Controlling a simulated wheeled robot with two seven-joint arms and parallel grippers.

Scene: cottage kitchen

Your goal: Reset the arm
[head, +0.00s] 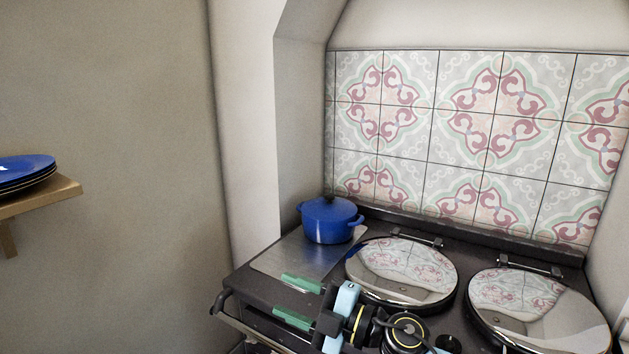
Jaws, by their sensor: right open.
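My right gripper (297,300) is in the lower middle of the head view, above the front left part of the dark stove. Its two green fingers point left and are spread apart, with nothing between them. The wrist and forearm come in from the bottom, right of the fingers. My left gripper is not in view.
A blue lidded pot (328,222) stands on the stove's (262,292) back left plate, behind the gripper. Two round shiny lids (400,268) (540,310) cover the hobs. A front rail (262,328) runs along the edge. Blue plates (25,172) sit on a wooden shelf (45,197) at left.

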